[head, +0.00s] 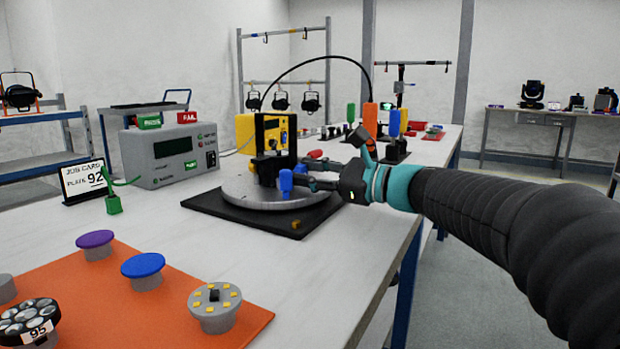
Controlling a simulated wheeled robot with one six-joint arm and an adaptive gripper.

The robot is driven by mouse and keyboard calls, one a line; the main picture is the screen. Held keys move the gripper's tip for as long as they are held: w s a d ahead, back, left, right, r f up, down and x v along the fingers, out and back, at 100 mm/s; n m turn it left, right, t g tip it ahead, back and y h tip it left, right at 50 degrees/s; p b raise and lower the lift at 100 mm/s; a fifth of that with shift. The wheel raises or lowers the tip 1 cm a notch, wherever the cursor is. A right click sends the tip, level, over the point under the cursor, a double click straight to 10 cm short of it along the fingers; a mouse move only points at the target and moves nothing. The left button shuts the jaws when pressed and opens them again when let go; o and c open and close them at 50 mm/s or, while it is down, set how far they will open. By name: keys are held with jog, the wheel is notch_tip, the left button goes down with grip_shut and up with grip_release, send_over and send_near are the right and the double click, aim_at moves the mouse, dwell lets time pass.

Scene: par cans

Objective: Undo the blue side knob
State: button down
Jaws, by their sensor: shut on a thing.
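A yellow and black unit (245,130) stands upright on a round grey plate (245,192). The blue side knob (286,184) is at the unit's lower right side, facing me. My gripper (292,181) comes in from the right and is shut on the blue knob. Its dark fingers hide part of the knob and of the unit's base. Whether the knob has turned or come loose cannot be told from this view.
A black mat (292,221) lies under the plate. A grey tester (165,155) and a job card (83,181) reading plate 92 stand to the left. An orange mat (160,315) in front holds several round pieces. Coloured-handled tools (370,120) stand behind my gripper.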

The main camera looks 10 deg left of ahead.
jog(key=shift+n, duration=0.5)
jog(key=c, duration=0.8)
grip_release()
